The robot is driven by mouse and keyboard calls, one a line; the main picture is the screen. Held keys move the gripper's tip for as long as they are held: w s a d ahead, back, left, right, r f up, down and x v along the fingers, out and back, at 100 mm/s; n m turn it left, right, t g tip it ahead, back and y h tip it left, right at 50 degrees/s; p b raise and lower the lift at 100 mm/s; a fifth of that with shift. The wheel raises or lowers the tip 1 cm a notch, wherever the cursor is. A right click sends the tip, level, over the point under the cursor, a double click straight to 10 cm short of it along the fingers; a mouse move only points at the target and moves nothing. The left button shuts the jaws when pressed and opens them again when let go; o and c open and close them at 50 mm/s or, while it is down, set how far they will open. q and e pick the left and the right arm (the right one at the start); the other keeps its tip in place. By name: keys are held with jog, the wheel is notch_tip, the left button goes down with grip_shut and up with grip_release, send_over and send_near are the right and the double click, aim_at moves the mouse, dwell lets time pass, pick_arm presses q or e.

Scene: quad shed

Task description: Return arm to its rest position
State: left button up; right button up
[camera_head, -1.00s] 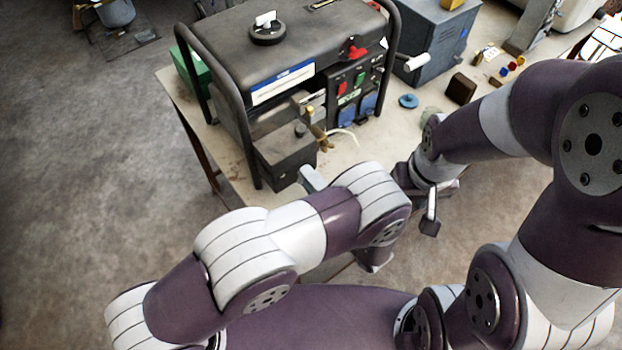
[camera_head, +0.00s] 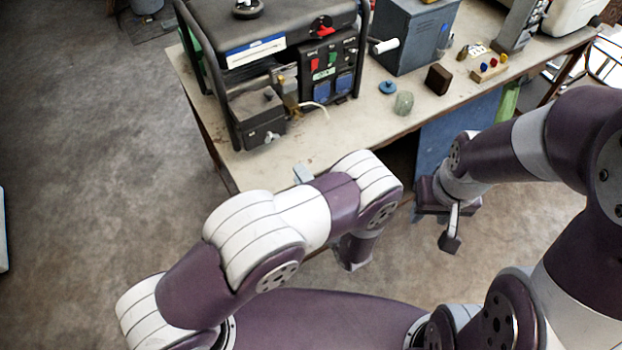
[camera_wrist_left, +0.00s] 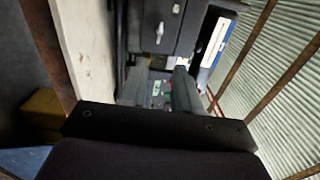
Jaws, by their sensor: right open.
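My left arm crosses the lower middle of the head view, white and purple. A grey finger of my left gripper (camera_head: 303,174) shows beyond the wrist at the table's front edge; the rest is hidden by the arm. In the left wrist view its two grey fingers (camera_wrist_left: 158,88) stand apart with nothing held between them, pointing toward the generator. My right arm comes in from the right. My right gripper (camera_head: 440,215) hangs in front of the table, over the floor, open and apparently empty, its fingers partly hidden.
A table (camera_head: 350,140) holds a black-framed generator (camera_head: 285,60), a blue-grey box (camera_head: 415,40), a blue disc (camera_head: 388,87), a greenish glass (camera_head: 404,103) and a dark block (camera_head: 439,79). A blue panel (camera_head: 455,125) stands under the table. The floor at left (camera_head: 100,180) is clear.

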pick_arm(q)
jog(key=shift+w+a+f, duration=0.1)
jog(key=shift+w+a, duration=0.05)
jog(key=shift+a, duration=0.05)
jog(key=shift+d, duration=0.1)
